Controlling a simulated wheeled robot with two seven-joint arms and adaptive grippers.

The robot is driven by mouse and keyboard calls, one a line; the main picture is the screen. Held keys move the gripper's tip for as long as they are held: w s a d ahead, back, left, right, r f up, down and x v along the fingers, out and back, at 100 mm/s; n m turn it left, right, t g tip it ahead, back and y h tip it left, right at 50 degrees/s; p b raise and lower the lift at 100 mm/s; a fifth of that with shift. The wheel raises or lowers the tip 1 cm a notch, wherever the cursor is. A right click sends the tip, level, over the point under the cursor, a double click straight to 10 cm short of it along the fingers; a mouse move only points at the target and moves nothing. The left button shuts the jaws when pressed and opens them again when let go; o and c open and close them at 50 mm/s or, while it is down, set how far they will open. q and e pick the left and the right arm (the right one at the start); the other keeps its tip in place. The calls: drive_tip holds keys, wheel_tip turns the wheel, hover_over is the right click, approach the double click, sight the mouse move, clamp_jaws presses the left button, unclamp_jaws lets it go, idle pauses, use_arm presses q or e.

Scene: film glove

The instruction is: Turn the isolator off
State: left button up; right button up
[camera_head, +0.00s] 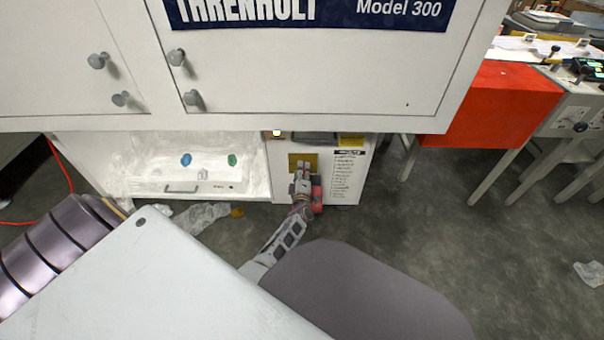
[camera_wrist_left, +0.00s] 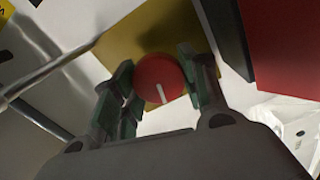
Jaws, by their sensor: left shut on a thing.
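The isolator is a round red knob (camera_wrist_left: 160,80) with a white pointer line, on a yellow plate (camera_wrist_left: 140,28) in the left wrist view. My left gripper (camera_wrist_left: 161,84) is shut on the knob, with one finger pad at each side of it. In the head view the yellow plate (camera_head: 312,160) is on the front of a white panel, and my left gripper (camera_head: 300,178) reaches up to it and hides the knob. My right gripper is not in view.
A white list label (camera_head: 346,172) is on the panel right of my gripper. A white cabinet (camera_head: 300,70) overhangs above. An open white bay (camera_head: 160,165) with coloured knobs is to the left. A red box (camera_head: 500,105) stands right. Crumpled film (camera_head: 200,215) lies on the floor.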

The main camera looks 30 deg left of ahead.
use_arm(q)
drive_tip(key=shift+f+n+b, duration=0.15)
drive_tip(key=shift+n+b, duration=0.3)
drive_tip(key=shift+n, duration=0.85)
drive_tip(key=shift+s, duration=0.1)
drive_tip(key=shift+n, duration=0.3)
drive_tip(key=o, duration=1)
drive_tip(key=shift+m, duration=0.4)
